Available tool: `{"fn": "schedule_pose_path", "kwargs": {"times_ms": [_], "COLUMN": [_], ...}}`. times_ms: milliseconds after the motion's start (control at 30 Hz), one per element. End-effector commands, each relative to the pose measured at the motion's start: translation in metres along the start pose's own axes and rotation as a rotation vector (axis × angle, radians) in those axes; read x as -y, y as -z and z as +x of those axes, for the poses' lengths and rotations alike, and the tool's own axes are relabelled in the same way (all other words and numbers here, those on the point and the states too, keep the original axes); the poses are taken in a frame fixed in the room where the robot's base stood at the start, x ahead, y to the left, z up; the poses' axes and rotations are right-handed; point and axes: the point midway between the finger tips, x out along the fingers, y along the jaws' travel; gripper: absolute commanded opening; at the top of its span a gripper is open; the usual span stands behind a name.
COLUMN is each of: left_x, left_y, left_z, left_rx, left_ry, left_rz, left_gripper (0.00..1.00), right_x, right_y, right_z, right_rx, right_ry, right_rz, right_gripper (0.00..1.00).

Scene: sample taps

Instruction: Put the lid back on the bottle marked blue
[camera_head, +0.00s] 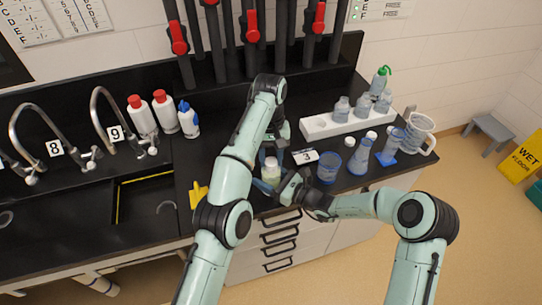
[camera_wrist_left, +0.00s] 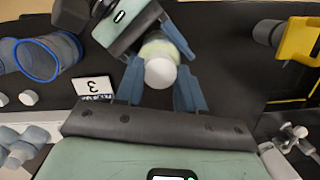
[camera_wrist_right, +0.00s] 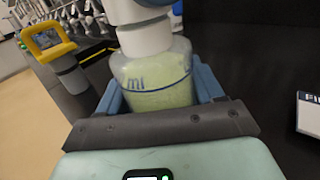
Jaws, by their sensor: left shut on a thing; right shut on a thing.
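A clear bottle (camera_head: 271,173) with yellow-green contents stands upright near the counter's front edge. In the right wrist view the bottle (camera_wrist_right: 158,88) shows a blue line around it and "ml" lettering. My right gripper (camera_wrist_right: 157,92) is shut on its body. A white lid (camera_wrist_left: 160,73) is between the fingers of my left gripper (camera_wrist_left: 160,82), which is shut on it from above. In the right wrist view the lid (camera_wrist_right: 145,38) is directly over the bottle's neck. Whether it is fully seated I cannot tell.
A card marked 3 (camera_head: 305,156), a blue-rimmed beaker (camera_head: 328,168) and other bottles stand to the right. A white rack (camera_head: 318,126) holds bottles behind. Small white caps (camera_wrist_left: 28,98) lie on the counter.

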Motion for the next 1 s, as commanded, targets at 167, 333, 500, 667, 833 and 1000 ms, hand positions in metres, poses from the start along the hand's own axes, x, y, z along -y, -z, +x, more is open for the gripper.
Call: {"fn": "schedule_pose_path", "kwargs": {"times_ms": [167, 333, 500, 667, 833, 1000], "left_x": [-0.0005, -0.0005, -0.0003, -0.0003, -0.0002, -0.0002], "left_y": [-0.0009, -0.0008, -0.0006, -0.0005, -0.0004, -0.0004], "left_z": [-0.0004, -0.0003, -0.0002, -0.0001, 0.0, 0.0], "left_rx": [0.003, 0.003, 0.002, 0.002, 0.002, 0.001], "left_ry": [0.0, 0.0, 0.0, 0.0, 0.0, 0.0], "left_rz": [0.001, -0.001, -0.002, -0.002, -0.003, -0.003], "left_gripper": [0.11, 0.64, 0.64, 0.94, 0.94, 0.94], "right_x": [0.0012, 0.0014, 0.0011, 0.001, 0.0008, 0.0007], "right_y": [-0.0003, -0.0003, -0.0003, -0.0003, -0.0004, -0.0003], "right_z": [-0.0001, -0.0002, -0.0001, -0.0001, -0.0001, -0.0001], "right_rx": [0.0, 0.0, 0.0, 0.0, 0.001, 0.0], "right_ry": [0.003, 0.004, 0.003, 0.002, 0.002, 0.002], "right_rz": [0.002, 0.002, 0.001, 0.001, 0.001, 0.001], "right_gripper": [0.0, 0.0, 0.0, 0.0, 0.7, 0.96]}}
